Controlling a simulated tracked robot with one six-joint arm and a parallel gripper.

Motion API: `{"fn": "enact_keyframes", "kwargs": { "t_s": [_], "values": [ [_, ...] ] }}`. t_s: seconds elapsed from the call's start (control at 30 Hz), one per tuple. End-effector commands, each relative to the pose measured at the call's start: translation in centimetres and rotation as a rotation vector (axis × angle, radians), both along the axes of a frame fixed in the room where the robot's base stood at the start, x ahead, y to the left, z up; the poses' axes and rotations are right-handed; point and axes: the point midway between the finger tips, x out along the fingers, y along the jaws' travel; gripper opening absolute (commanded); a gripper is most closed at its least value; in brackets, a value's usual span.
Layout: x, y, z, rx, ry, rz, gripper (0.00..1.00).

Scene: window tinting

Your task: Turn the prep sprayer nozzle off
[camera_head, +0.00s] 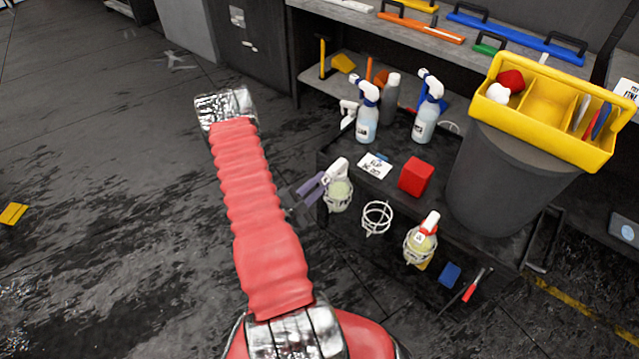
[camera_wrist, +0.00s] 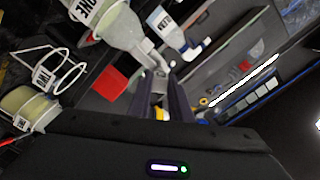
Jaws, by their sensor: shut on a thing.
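A sprayer with a white head (camera_head: 337,170) and a pale yellow-green bottle (camera_head: 339,194) sits in a wire ring holder on the side of the black cart. My gripper (camera_head: 324,181) reaches it from the left, its fingers shut on the white head. In the wrist view the bottle (camera_wrist: 122,30) is at the top, tilted in the picture, and its white nozzle end (camera_wrist: 152,62) meets my fingers (camera_wrist: 162,82). The nozzle's tip and setting are hidden between the fingers. A second sprayer with a red-and-white head (camera_head: 427,226) hangs in another ring to the right.
An empty wire ring (camera_head: 377,217) lies between the two sprayers. A red block (camera_head: 416,177), a white card (camera_head: 375,166) and two blue-and-white spray bottles (camera_head: 367,122) (camera_head: 426,120) stand on the cart. A grey bucket (camera_head: 500,190) bears a yellow caddy (camera_head: 545,135). Floor at left is mostly clear.

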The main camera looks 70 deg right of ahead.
Motion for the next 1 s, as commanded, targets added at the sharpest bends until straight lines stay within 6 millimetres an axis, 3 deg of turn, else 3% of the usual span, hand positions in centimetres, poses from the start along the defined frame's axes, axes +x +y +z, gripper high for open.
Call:
{"fn": "enact_keyframes", "kwargs": {
  "t_s": [0.7,1.0],
  "values": [
    [-0.27,0.18,-0.53,0.278,0.615,0.000,0.00],
    [-0.35,0.21,-0.55,0.357,0.798,0.001,0.00]
  ]
}}
